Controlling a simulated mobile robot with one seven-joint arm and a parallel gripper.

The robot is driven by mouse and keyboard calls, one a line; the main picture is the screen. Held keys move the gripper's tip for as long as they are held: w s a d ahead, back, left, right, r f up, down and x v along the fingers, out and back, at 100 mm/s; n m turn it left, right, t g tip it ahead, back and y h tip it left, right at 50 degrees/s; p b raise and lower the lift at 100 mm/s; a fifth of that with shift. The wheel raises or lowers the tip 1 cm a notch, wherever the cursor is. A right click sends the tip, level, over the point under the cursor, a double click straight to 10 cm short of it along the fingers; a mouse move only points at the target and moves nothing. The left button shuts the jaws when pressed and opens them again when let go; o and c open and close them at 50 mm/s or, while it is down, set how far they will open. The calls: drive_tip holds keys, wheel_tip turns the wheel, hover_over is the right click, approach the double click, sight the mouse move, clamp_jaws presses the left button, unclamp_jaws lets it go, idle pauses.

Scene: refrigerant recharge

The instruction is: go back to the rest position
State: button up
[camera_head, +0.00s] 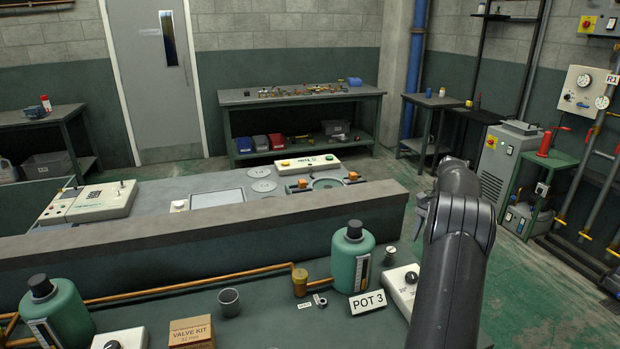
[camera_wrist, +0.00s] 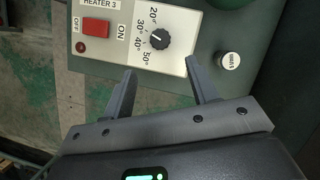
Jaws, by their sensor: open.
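My gripper (camera_wrist: 161,66) is open in the wrist view, its two fingers apart with nothing between them. It is over the lower edge of a white box labelled HEATER 3 (camera_wrist: 128,15). The box has a red switch (camera_wrist: 96,28) beside ON and OFF marks, and a black dial (camera_wrist: 158,38) with a temperature scale. Whether the fingers touch the box I cannot tell.
A green pot (camera_head: 352,262) stands left of my arm behind a POT 3 sign (camera_head: 367,301). A grey cup (camera_head: 229,302), valve kit box (camera_head: 192,332) and copper pipe (camera_head: 190,283) lie further left. A raised ledge (camera_head: 210,237) runs behind.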

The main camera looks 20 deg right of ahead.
drive_tip(key=s+a+r+n+t+h, duration=0.1)
drive_tip(key=s+a+r+n+h, duration=0.2)
drive_tip(key=a+r, duration=0.8)
drive_tip(key=s+a+r+n+t, duration=0.3)
drive_tip(key=a+r, duration=0.4)
drive_tip(key=a, duration=0.8)
drive_tip(key=s+a+f+n+t, duration=0.1)
drive_tip(key=s+a+f+n, duration=0.1)
drive_tip(key=s+a, duration=0.5)
drive_tip(key=s+a+f+n+t+h, duration=0.1)
drive_tip(key=s+a+n, duration=0.4)
drive_tip(key=s, duration=1)
drive_tip(key=a+f+t, duration=0.1)
drive_tip(key=a, duration=0.2)
drive_tip(key=shift+s+a+f, duration=0.15)
drive_tip(key=shift+f, duration=0.1)
drive_tip(key=shift+r, duration=0.1)
